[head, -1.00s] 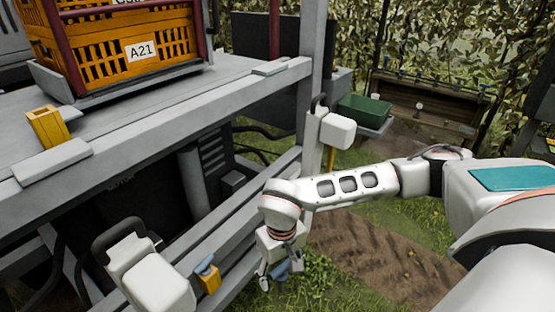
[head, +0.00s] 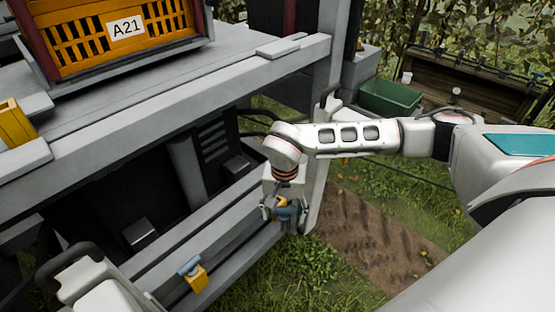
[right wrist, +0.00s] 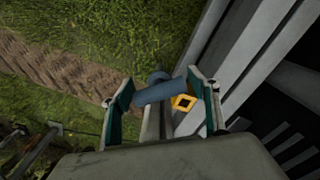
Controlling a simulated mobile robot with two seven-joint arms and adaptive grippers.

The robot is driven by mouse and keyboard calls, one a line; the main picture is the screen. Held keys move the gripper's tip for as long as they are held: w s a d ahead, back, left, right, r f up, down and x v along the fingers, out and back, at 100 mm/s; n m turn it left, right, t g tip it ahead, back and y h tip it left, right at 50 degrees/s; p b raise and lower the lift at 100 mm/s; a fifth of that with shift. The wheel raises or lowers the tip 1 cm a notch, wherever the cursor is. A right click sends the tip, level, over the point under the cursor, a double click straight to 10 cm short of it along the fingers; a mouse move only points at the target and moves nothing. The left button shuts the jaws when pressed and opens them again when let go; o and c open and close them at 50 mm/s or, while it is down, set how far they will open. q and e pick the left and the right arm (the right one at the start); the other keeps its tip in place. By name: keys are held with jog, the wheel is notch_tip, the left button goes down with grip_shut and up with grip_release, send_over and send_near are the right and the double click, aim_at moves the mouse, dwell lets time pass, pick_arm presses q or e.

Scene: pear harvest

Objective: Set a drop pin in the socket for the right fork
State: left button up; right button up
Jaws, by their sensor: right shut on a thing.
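My right gripper (head: 283,209) is shut on a blue drop pin (head: 289,213) beside the grey frame's right post. In the right wrist view, the blue pin (right wrist: 160,92) lies across between the green-lined fingers, with a stub pointing away. A yellow square socket (right wrist: 183,102) with a dark opening shows close beside the pin, near the right finger. In the head view, only a bit of this yellow socket (head: 282,201) shows behind the fingers. I cannot tell whether the pin touches it. Another yellow socket (head: 197,280) on the lower rail has a blue pin (head: 189,265) in its top. My left gripper is out of view.
An orange crate (head: 80,45) marked A21 stands on the grey deck (head: 150,90) above. A white housing with a dark handle (head: 95,285) is at lower left. A green bin (head: 390,97) stands behind. Grass and a dirt strip lie open to the right.

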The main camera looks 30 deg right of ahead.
pick_arm(q)
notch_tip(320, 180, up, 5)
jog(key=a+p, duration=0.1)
jog(key=p, duration=0.5)
pick_arm(e)
jog(key=w+d+r+m, duration=0.25)
jog(key=w+m, duration=0.35)
jog(key=m, duration=0.5)
jog(key=w+d+r+m, duration=0.2)
jog(key=w+r+m, duration=0.2)
jog(key=w+m, duration=0.5)
pick_arm(q)
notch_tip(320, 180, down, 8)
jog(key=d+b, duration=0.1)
jog(key=b, duration=0.8)
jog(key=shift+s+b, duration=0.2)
jog(key=shift+b, duration=0.15)
pick_arm(e)
notch_tip(320, 180, down, 14)
jog(key=s+m, duration=0.2)
jog(key=shift+s+a+m, duration=0.2)
jog(key=shift+s+m, duration=0.05)
jog(key=shift+m, duration=0.05)
